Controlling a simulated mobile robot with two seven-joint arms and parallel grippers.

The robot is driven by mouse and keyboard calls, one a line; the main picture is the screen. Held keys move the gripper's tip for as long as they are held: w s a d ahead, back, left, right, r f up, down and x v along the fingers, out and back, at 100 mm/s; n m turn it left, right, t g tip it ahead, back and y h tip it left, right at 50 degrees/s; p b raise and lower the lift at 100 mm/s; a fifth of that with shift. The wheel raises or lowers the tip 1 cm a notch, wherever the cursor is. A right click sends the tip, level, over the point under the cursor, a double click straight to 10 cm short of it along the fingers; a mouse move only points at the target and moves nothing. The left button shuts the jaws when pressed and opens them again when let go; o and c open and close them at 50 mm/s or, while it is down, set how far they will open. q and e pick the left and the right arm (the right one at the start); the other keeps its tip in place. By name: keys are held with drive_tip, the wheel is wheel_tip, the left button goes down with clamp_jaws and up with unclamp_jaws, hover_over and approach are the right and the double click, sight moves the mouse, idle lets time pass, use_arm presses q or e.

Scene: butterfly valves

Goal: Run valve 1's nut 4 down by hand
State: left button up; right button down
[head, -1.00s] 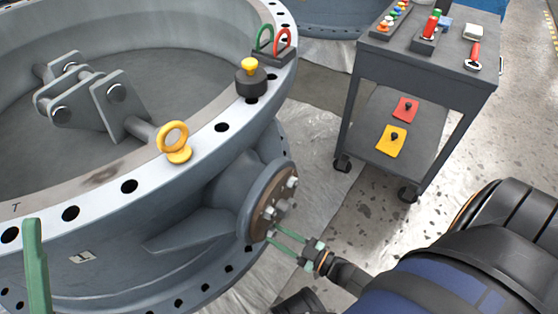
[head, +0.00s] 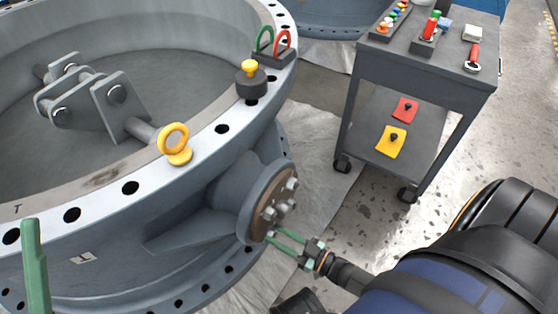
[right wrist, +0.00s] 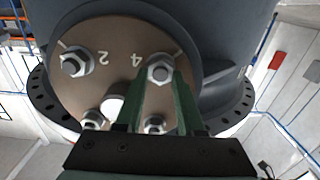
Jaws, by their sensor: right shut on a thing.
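Valve 1 (head: 215,195) is the large grey body on the left of the head view, with a round brown plate (head: 262,205) on its side. In the right wrist view the brown plate (right wrist: 115,60) bears the numbers 2 and 4. Nut 4 (right wrist: 160,69) is a silver hex nut on a stud beside the 4. My right gripper (right wrist: 164,76) has its green fingers closed on nut 4. In the head view my right gripper (head: 271,237) reaches the plate's lower edge. My left gripper (head: 35,265) shows only as a green finger at the left edge.
Nut 2 (right wrist: 74,62) and other nuts sit on the same plate. A yellow eyebolt (head: 175,143) and a yellow-topped black piece (head: 250,78) stand on the valve's rim. A grey cart (head: 420,75) with tools stands to the right, with open floor before it.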

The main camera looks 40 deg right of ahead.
drive_tip(key=m, duration=0.5)
drive_tip(key=shift+d+m, duration=0.15)
drive_tip(key=shift+m, duration=0.15)
drive_tip(key=m, duration=0.6)
drive_tip(key=shift+d+f, duration=0.1)
drive_tip(key=shift+f, duration=0.1)
drive_tip(key=m+b, duration=0.1)
drive_tip(key=m, duration=0.3)
drive_tip(key=m+b, duration=0.1)
drive_tip(key=m, duration=0.3)
drive_tip(key=m+b, duration=0.1)
drive_tip(key=m, duration=0.3)
drive_tip(key=shift+f+m, duration=0.3)
drive_tip(key=shift+m, duration=0.3)
drive_tip(key=c, duration=0.5)
unclamp_jaws()
drive_tip(key=shift+w, duration=0.1)
drive_tip(key=shift+r, duration=0.1)
